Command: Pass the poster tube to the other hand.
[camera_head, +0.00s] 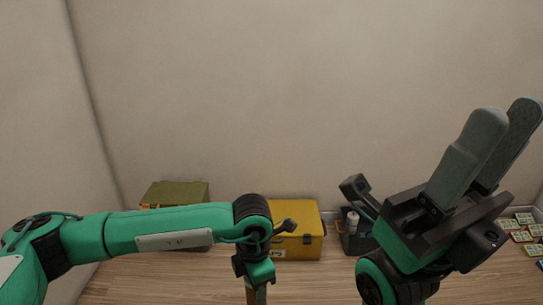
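My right gripper (508,112) is raised at the right with its two long grey fingers pointing up. The fingers stand apart, with a dark gap and nothing seen between them. My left arm reaches in from the left and bends down at its wrist near the bottom centre. The fingers of my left gripper are not clearly shown there. A narrow brown piece (257,295) shows just below that wrist at the bottom edge. It may be part of the poster tube, but the frame cuts it off. No other tube is in view.
A green box (175,193) and a yellow box (296,212) stand by the back wall. A dark bin (354,240) with a white item stands right of them. Several small cards (524,236) lie on the wooden floor (315,285) at far right.

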